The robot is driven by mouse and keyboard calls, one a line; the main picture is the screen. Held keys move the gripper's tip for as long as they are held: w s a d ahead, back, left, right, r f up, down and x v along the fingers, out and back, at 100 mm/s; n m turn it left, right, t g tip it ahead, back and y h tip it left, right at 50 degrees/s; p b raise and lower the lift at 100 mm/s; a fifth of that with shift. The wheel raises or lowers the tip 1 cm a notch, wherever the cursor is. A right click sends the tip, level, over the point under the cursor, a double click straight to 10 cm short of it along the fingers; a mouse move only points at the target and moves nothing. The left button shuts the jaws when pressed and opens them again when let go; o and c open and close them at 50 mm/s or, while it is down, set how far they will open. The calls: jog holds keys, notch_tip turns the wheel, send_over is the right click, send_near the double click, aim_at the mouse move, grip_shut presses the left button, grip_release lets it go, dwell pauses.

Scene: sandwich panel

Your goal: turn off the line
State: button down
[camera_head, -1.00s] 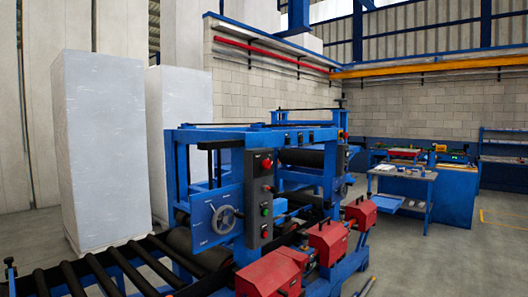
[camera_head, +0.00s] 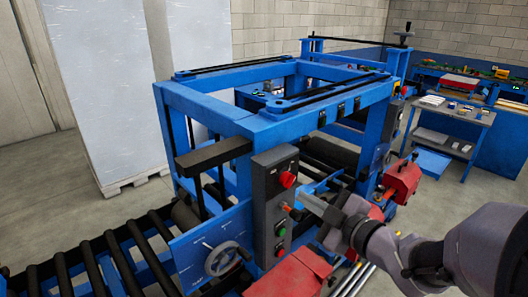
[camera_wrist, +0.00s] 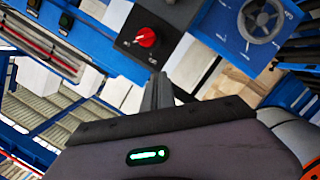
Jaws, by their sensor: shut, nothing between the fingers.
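A dark grey control box (camera_head: 266,205) is mounted on the blue line machine (camera_head: 232,127). It has a red knob (camera_head: 287,180) near its top, with a small orange button or lamp and a green button (camera_head: 280,231) lower down. In the wrist view the red knob (camera_wrist: 146,37) sits on a dark panel, seen tilted. My gripper (camera_head: 305,201) is shut and empty. In the head view it appears just right of the box, below the red knob. In the wrist view its fingers (camera_wrist: 160,82) point towards the panel, with the knob beyond them; contact cannot be seen.
A handwheel (camera_head: 222,258) on a blue plate is left of the box. Black rollers (camera_head: 105,250) run at lower left. Red housings (camera_head: 290,275) lie below the box and at right. A tall white wrapped stack (camera_head: 100,90) and a work table (camera_head: 450,120) stand behind.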

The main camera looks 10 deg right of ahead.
aim_at(288, 180)
jog(key=x, duration=1)
jog(key=shift+f, duration=0.2)
jog(key=shift+w+d+f, duration=0.35)
jog(key=shift+d+f, duration=0.2)
jog(key=shift+f, duration=0.05)
jog(key=shift+w+d+f, duration=0.3)
jog(key=shift+d+f, duration=0.25)
jog(key=shift+f, duration=0.1)
jog(key=shift+f, duration=0.1)
